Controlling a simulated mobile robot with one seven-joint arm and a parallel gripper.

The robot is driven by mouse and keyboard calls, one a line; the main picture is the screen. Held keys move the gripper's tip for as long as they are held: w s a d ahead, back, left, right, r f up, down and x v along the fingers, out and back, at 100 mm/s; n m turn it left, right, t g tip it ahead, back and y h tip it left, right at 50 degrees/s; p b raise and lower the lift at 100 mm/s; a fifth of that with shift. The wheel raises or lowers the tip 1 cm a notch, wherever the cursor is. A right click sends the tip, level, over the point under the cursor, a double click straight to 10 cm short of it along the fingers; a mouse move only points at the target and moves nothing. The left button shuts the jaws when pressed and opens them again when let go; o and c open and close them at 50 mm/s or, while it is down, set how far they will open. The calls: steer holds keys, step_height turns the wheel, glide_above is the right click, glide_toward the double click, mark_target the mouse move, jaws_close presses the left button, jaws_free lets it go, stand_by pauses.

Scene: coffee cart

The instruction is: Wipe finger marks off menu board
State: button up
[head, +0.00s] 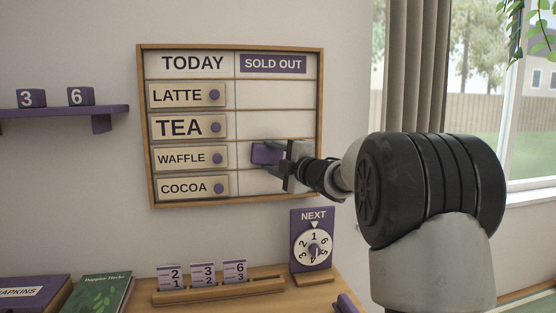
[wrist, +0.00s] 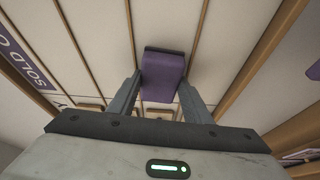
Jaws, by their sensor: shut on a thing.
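The menu board (head: 275,95) hangs on the wall in a wooden frame, with a TODAY column at left and a SOLD OUT column at right. My gripper (head: 280,157) is at the waffle row of the SOLD OUT column. It is shut on a purple block (head: 265,154), likely the eraser, which is at or very near the board face; contact is not clear. In the wrist view, both fingers of my gripper (wrist: 161,84) pinch the purple block (wrist: 163,72) from its sides. I can make out no finger marks; the gripper hides part of the lower right cells.
Latte, tea, waffle and cocoa plates with purple knobs fill the left column. Below stand a card rack (head: 215,292) and a NEXT dial (head: 312,240). A purple shelf (head: 60,112) is at left, a curtain (head: 415,70) and window at right.

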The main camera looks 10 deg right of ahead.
steer(key=shift+a, duration=1)
steer(key=shift+s+a+f+b, duration=0.1)
steer(key=shift+s+f+b, duration=0.1)
steer(key=shift+b, duration=0.2)
steer(key=shift+s+d+r+b, duration=0.15)
steer(key=shift+s+b, duration=0.35)
steer(key=shift+s, duration=0.85)
steer(key=shift+s+d+f+b, duration=0.1)
steer(key=shift+s+b, duration=0.35)
steer(key=shift+s, duration=0.85)
steer(key=s+b, duration=0.1)
steer(key=s, duration=0.2)
steer(key=shift+r, duration=0.1)
